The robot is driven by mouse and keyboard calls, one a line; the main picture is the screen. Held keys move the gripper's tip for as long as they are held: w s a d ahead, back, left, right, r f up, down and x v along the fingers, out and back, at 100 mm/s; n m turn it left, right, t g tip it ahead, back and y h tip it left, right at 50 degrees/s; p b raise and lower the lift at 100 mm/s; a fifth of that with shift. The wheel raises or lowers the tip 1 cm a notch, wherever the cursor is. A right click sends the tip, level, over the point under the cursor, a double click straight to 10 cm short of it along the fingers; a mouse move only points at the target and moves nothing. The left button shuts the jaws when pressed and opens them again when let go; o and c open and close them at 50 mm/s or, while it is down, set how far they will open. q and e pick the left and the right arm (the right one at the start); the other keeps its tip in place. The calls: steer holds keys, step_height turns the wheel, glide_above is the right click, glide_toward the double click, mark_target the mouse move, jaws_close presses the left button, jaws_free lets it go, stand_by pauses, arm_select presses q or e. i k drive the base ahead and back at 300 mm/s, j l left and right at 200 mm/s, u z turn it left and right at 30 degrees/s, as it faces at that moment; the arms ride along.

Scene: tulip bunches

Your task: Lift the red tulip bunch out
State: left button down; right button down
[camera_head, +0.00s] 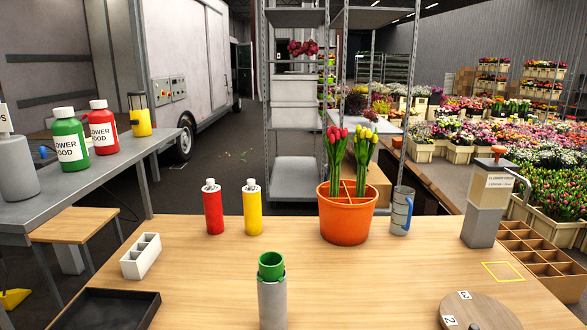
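The red tulip bunch (337,150) stands upright in the left part of an orange divided bucket (346,222) on the wooden table. Its red heads and green stems rise well above the rim, and the stem ends are hidden inside. A yellow tulip bunch (362,158) stands close beside it on the right, leaning slightly right. Neither of my grippers is in view, so nothing is seen touching the bunches.
A grey cylinder with a green top (271,295) is at the front middle. A round board (480,313) lies front right. Table in front of the bucket is clear.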

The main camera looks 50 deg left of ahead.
mark_target(336, 146)
steer(key=u, duration=1.35)
